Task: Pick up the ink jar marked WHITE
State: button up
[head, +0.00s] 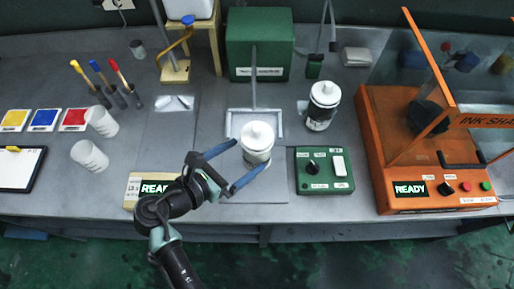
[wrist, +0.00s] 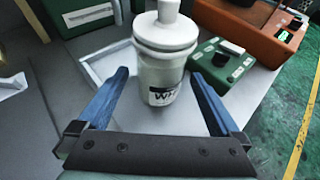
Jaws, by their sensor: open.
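A white ink jar (head: 257,146) with a knobbed lid stands upright on the bench. In the wrist view the jar (wrist: 165,70) shows a dark label whose visible letters begin "WH"; the rest is cut off or turned away. My gripper (head: 220,169) is open, its two blue fingers on either side of the jar's near part. In the wrist view the open gripper (wrist: 160,85) has the jar between and slightly beyond its fingertips, with gaps showing at both sides.
A green control box (head: 324,171) sits close right of the jar. An orange shaker (head: 425,140) reading READY stands at far right. A metal frame with a post (head: 232,122) is behind the jar. Two white cups (head: 90,155) and colour cards (head: 42,120) are left.

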jog(key=shift+x, duration=2.75)
jog(key=shift+r, duration=0.25)
jog(key=c, duration=1.6)
